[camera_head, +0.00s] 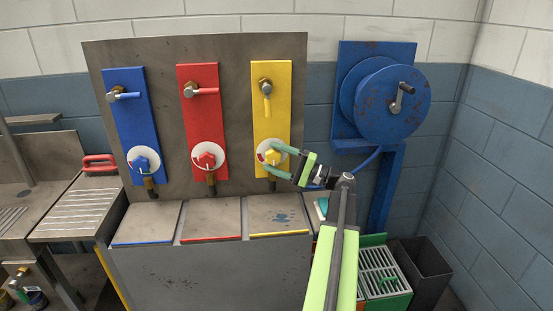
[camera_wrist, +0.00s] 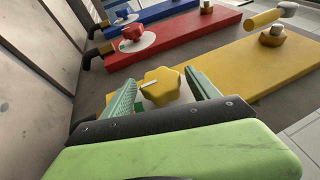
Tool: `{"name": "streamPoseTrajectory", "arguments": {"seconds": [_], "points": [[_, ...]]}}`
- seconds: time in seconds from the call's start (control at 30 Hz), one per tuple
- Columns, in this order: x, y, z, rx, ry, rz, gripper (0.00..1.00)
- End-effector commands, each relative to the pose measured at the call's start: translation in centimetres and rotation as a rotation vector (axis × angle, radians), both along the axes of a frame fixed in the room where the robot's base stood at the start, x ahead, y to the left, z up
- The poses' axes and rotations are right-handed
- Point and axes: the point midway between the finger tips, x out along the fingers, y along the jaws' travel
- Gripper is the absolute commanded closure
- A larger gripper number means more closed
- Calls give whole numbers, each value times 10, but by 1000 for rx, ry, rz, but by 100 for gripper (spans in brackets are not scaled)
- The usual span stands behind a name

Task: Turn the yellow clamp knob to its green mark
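The yellow clamp knob (camera_head: 271,157) sits on a round white dial near the bottom of the yellow panel (camera_head: 270,110). In the wrist view the knob (camera_wrist: 161,86) is lobed, with a white pointer line directed to the left. A small green patch shows on the dial by my left finger; the fingers hide part of the dial. My gripper (camera_head: 269,160) reaches in from the right with its green fingers on either side of the knob. In the wrist view my gripper (camera_wrist: 160,88) is open, with narrow gaps beside the knob; contact cannot be told.
A red knob (camera_head: 208,157) and a blue knob (camera_head: 142,164) stand on matching panels to the left. A yellow lever (camera_head: 266,96) is above the yellow knob. A blue hose reel (camera_head: 390,100) is right of my gripper. Closed lids (camera_head: 275,215) lie below.

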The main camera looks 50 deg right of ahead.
Motion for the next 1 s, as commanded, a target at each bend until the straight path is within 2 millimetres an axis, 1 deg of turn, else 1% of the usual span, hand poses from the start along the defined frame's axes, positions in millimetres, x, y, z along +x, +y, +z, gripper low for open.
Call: {"name": "streamPoseTrajectory", "arguments": {"seconds": [0.27, 0.37, 0.47, 0.8, 0.9, 1.0], "points": [[0, -1, 0, 1, -2, -1, 29], [-6, -4, -2, 2, -2, -3, 29], [-21, -12, -8, 1, -2, -5, 29], [-104, -54, -32, 1, -1, -5, 29], [-124, -64, -37, 1, -2, -3, 29], [-139, -72, -40, 1, -1, -3, 29]]}}
